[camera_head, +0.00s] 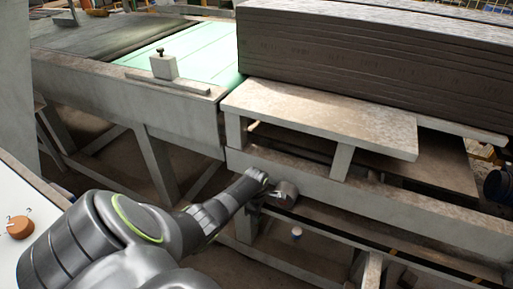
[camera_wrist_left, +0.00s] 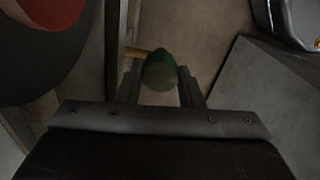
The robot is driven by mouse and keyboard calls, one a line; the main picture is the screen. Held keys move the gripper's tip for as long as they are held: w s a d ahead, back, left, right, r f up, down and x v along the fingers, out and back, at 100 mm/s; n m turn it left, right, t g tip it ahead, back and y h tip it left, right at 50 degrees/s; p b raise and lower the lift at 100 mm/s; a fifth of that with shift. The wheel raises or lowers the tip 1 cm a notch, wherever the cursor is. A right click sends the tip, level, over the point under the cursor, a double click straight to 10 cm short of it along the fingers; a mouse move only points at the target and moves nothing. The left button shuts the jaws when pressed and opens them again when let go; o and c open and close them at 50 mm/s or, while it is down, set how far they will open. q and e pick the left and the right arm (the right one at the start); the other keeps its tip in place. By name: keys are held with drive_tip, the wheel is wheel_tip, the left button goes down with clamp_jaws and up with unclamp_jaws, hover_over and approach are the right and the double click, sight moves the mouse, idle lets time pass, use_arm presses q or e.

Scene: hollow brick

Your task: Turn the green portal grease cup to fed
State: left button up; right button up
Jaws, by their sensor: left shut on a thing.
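The green portal grease cup (camera_wrist_left: 160,68) shows in the left wrist view as a small rounded green cap. A thin brass-coloured stem (camera_wrist_left: 138,52) runs from it to the left. My left gripper (camera_wrist_left: 160,88) is shut on it, one finger on each side. In the head view my left gripper (camera_head: 268,191) reaches the side of the grey frame beam, and I cannot make out the green cup there. My right gripper is not in view.
A dark grey cylinder (camera_head: 286,194) sits at the beam (camera_head: 330,188) beside my gripper. A small pale-topped knob (camera_head: 296,232) is below it. A brown dial (camera_head: 19,227) lies on a white panel at far left. Stacked slabs (camera_head: 370,50) stand above.

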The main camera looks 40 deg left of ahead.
use_arm(q)
drive_tip(key=m+p, duration=0.1)
drive_tip(key=m, duration=0.2)
drive_tip(key=shift+m, duration=0.4)
drive_tip(key=m+p, duration=0.1)
drive_tip(key=m, duration=0.2)
drive_tip(key=shift+m, duration=0.3)
drive_tip(key=m, duration=0.4)
drive_tip(key=shift+m, duration=0.3)
drive_tip(key=m, duration=0.4)
drive_tip(key=shift+a, duration=0.1)
drive_tip(key=m, duration=1)
drive_tip(key=shift+m, duration=0.3)
drive_tip(key=m, duration=0.4)
drive_tip(key=shift+b, duration=0.4)
drive_tip(key=m, duration=0.4)
drive_tip(key=shift+m, duration=0.3)
